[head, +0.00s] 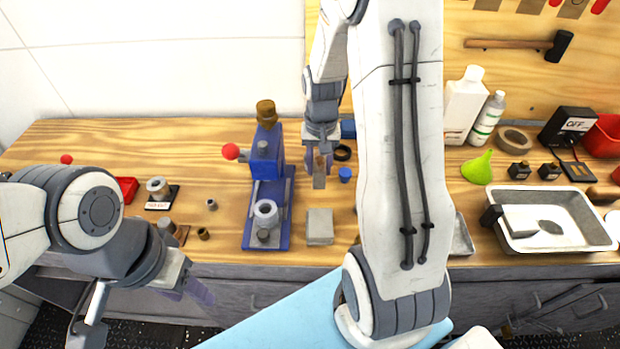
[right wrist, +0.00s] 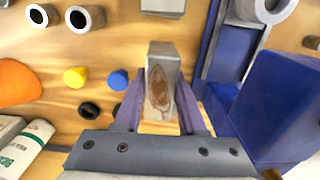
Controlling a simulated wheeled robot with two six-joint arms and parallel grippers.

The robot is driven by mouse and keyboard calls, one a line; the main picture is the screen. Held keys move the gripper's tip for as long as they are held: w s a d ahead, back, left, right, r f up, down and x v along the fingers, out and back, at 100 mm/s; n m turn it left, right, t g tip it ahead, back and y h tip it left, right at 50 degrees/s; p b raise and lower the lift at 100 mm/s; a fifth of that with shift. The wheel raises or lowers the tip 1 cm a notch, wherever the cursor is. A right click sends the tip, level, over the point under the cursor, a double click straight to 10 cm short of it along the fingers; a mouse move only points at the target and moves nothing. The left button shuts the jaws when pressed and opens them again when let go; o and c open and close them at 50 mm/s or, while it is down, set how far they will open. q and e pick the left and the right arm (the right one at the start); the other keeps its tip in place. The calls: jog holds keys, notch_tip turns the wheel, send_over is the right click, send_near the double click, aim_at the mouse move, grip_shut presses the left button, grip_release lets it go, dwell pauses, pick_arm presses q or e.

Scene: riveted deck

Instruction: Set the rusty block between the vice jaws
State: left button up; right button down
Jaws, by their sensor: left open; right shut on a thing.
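The rusty block is a grey block with a brown rust patch. It is between the fingers of my right gripper (head: 320,164), in the head view (head: 319,181) and the right wrist view (right wrist: 160,85). That gripper is shut on it, above the bench just right of a blue bench tool (head: 281,192) with a red ball handle. I cannot make out a clear pair of vice jaws; my right arm hides part of the bench. My left gripper (head: 187,290) is open and empty, low by the bench's front edge at the left.
A plain grey block (head: 320,226) lies on the bench in front of my right gripper. A blue cap (head: 344,174) and a black ring (head: 342,153) are close to its right. A white tray (head: 520,247), a green funnel (head: 478,168) and bottles stand right of my arm.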

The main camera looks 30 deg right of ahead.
jog(key=a+f, duration=0.1)
jog(key=w+a, duration=0.1)
jog(key=shift+a+f, duration=0.35)
jog(key=shift+f+p, duration=0.35)
jog(key=shift+f, duration=1.6)
jog(key=shift+f, duration=0.1)
jog(key=shift+c, duration=2.4)
grip_release()
jog(key=shift+f, duration=0.1)
